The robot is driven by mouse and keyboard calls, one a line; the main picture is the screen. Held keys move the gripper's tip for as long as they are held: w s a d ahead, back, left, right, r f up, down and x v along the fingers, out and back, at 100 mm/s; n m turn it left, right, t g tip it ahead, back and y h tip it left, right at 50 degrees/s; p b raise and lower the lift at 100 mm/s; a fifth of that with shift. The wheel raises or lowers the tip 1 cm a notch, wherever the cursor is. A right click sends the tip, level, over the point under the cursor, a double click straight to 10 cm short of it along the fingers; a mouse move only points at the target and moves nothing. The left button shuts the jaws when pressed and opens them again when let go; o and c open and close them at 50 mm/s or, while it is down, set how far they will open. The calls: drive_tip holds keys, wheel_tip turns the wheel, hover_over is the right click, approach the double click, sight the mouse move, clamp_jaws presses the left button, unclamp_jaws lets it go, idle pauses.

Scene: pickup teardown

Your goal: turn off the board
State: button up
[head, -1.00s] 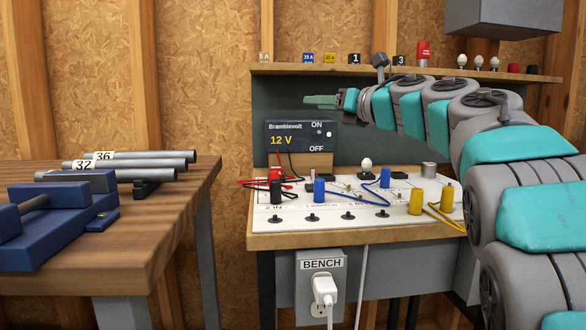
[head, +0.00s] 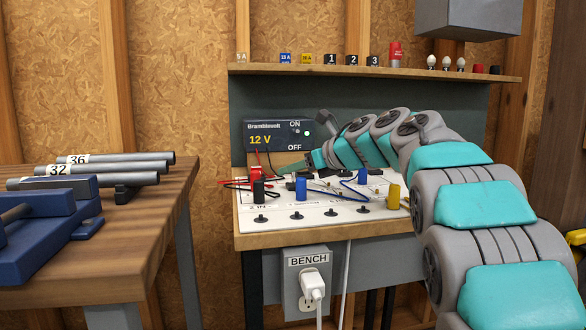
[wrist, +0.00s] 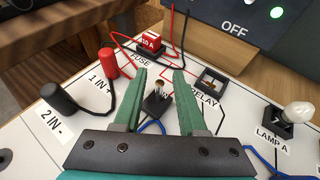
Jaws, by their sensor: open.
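The board (head: 330,217) is a white panel on the wooden bench, with wires and parts on it. Behind it stands the dark Bramblevolt supply (head: 278,137), showing 12 V, with ON and OFF labels. Its green light (head: 307,133) is lit; the wrist view shows that light (wrist: 278,12) and the OFF label. The supply's small switch (head: 297,131) is too small to read. My gripper (wrist: 160,71) is open and empty over the board, its green fingers pointing toward the red fuse (wrist: 150,41). A small metal part (wrist: 157,102) shows between the fingers, below them.
The black relay socket (wrist: 210,82) and lamp A (wrist: 298,112) lie right of my fingers. A shelf (head: 375,71) runs above the board. A bench outlet (head: 308,285) holds a white plug.

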drive_tip(key=shift+w+a, duration=0.1)
drive_tip(key=shift+c, duration=0.3)
drive_tip(key=shift+f, duration=0.1)
clamp_jaws()
